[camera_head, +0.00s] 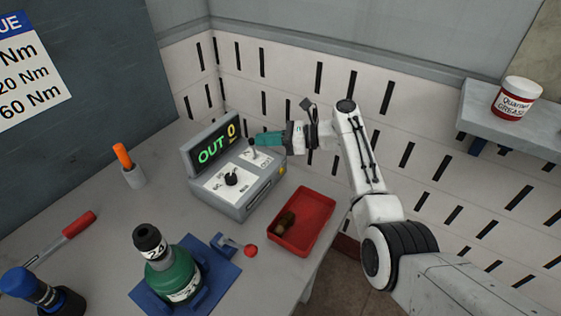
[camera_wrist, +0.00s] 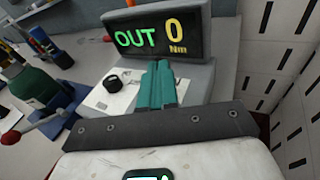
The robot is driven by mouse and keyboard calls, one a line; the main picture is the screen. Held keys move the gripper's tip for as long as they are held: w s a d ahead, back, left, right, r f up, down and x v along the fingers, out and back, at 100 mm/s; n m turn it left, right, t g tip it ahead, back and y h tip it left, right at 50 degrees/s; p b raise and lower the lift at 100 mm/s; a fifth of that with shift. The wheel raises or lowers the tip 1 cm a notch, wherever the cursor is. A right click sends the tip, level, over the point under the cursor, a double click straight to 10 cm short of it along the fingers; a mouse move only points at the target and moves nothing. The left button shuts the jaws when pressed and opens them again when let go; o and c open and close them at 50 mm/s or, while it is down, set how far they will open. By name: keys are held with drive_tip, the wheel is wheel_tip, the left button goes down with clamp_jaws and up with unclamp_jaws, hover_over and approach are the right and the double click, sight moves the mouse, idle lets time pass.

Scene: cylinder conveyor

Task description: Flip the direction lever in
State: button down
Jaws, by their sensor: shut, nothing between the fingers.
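The grey control box (camera_head: 240,198) stands on the workbench, and its display (camera_head: 217,143) reads OUT and 0 Nm. A small direction lever (camera_head: 254,150) rises from the right part of its top panel. My gripper (camera_head: 257,140) has teal fingers, shut and empty, at the lever's top; I cannot tell whether they touch it. In the wrist view my shut fingers (camera_wrist: 160,70) point at the box below the display (camera_wrist: 158,35) and hide the lever. A black knob (camera_head: 231,179) sits on the left part of the panel and also shows in the wrist view (camera_wrist: 112,84).
A red tray (camera_head: 318,209) with small brown pieces lies right of the box. A green and black tool (camera_head: 172,273) stands in a blue holder in front, beside a red-knobbed lever (camera_head: 250,251). An orange-handled tool (camera_head: 123,156) stands in a cup at left. A slotted wall is behind.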

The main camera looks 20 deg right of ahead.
drive_tip(key=shift+w+a+r, duration=0.15)
drive_tip(key=shift+w, duration=0.05)
drive_tip(key=shift+s, duration=0.15)
drive_tip(key=v, duration=1)
drive_tip(key=shift+d+b, duration=0.4)
